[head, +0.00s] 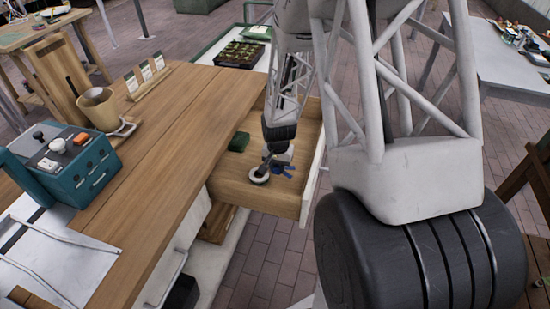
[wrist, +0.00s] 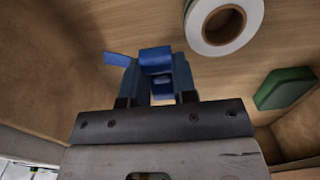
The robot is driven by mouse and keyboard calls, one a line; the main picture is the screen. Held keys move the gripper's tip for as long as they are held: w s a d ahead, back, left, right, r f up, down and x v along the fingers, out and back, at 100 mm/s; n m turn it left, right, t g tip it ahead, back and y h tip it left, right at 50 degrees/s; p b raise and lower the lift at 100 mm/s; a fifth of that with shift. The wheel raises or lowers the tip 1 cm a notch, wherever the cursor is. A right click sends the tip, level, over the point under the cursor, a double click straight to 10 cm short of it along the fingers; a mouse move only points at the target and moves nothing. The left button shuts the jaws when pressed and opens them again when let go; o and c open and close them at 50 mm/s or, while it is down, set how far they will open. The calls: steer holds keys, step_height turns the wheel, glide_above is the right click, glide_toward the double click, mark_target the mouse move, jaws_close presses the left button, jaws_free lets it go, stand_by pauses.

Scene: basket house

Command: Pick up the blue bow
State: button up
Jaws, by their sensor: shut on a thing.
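The blue bow (wrist: 155,58) is in an open wooden drawer, at the middle of the wrist view with one flat end sticking out to the left. In the head view a small part of the blue bow (head: 288,174) shows under my gripper (head: 276,165). In the wrist view my gripper (wrist: 155,88) is shut on the blue bow. Its fingers reach down into the drawer, and they and the gripper body hide part of the bow. I cannot tell whether the bow touches the drawer floor.
A white tape roll (wrist: 224,22) lies close to the bow in the drawer (head: 237,186). A green block (wrist: 285,88) lies farther right in the wrist view. The drawer walls are near my gripper. A wooden tabletop (head: 165,130) with a teal box (head: 75,170) stands at left.

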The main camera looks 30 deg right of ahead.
steer(key=shift+s+a+r, duration=0.1)
steer(key=shift+s+a, duration=0.1)
steer(key=shift+s, duration=0.55)
steer(key=shift+s+a+r, duration=0.1)
steer(key=shift+s+a, duration=0.15)
steer(key=shift+s, duration=0.5)
steer(key=shift+s+a, duration=0.2)
steer(key=shift+s, duration=0.55)
